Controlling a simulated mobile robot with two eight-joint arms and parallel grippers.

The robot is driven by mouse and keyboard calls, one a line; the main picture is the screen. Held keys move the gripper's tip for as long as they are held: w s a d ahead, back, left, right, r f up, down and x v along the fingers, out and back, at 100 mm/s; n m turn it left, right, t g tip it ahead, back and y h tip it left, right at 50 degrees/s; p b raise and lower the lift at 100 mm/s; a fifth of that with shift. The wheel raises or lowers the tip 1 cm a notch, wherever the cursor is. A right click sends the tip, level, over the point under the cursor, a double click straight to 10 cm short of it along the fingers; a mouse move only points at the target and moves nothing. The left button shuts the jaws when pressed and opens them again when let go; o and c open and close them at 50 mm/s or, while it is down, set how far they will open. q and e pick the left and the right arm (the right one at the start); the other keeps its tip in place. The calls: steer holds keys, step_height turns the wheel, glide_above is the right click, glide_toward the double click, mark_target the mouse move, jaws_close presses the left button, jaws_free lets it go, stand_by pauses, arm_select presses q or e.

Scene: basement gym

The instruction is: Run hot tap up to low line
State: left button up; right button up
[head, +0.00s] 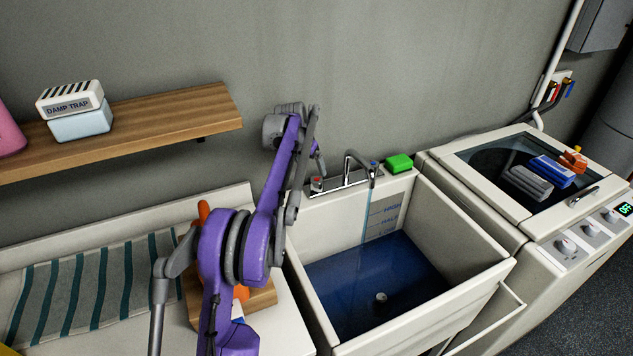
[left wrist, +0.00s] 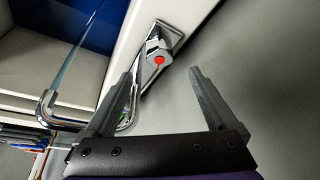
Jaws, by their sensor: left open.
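The hot tap (head: 317,184) has a red mark and sits at the left of the chrome faucet behind the sink. In the left wrist view the hot tap's lever with its red dot (left wrist: 159,60) lies between and beyond my fingers. My left gripper (head: 319,163) is open just above the hot tap; it also shows in the left wrist view (left wrist: 164,72). A thin stream of water (head: 367,210) falls from the spout (head: 360,157). The sink (head: 468,222) holds blue water (head: 375,275), its surface close to the lowest of the marked lines (head: 384,232). My right gripper is out of view.
A blue-marked cold tap (head: 374,165) and green sponge (head: 399,163) are at the faucet's right. A washing machine (head: 520,225) stands right, with brushes on its lid. A wooden shelf (head: 170,118) holds a damp trap box (head: 70,98). A striped cloth (head: 90,290) lies left.

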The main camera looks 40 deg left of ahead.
mark_target(316, 180)
arm_select(q)
steer(key=x, duration=0.9)
steer(key=shift+f, duration=0.1)
steer(key=shift+d, duration=0.1)
steer(key=shift+c, duration=0.3)
steer(key=c, duration=1.3)
